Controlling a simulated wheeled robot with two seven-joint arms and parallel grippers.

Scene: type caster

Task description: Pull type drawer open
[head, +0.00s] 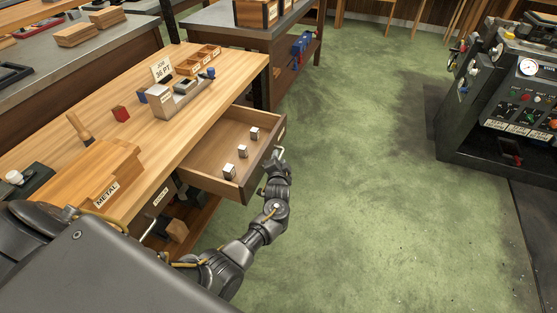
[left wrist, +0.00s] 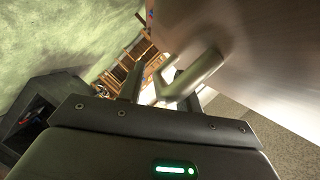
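The type drawer (head: 213,187) is under the wooden bench top and stands pulled out, with its inside showing. Three small type blocks (head: 243,152) stand in it. My left gripper (head: 277,158) is at the drawer's front face, at the metal handle. In the left wrist view the fingers (left wrist: 162,92) stand on either side of the pale handle bar (left wrist: 195,75), close to the drawer front (left wrist: 255,60). They look closed on the bar, though the contact is partly hidden. My right gripper is not in view.
A dark machine (head: 505,100) stands at the right. The green floor (head: 365,180) between is clear.

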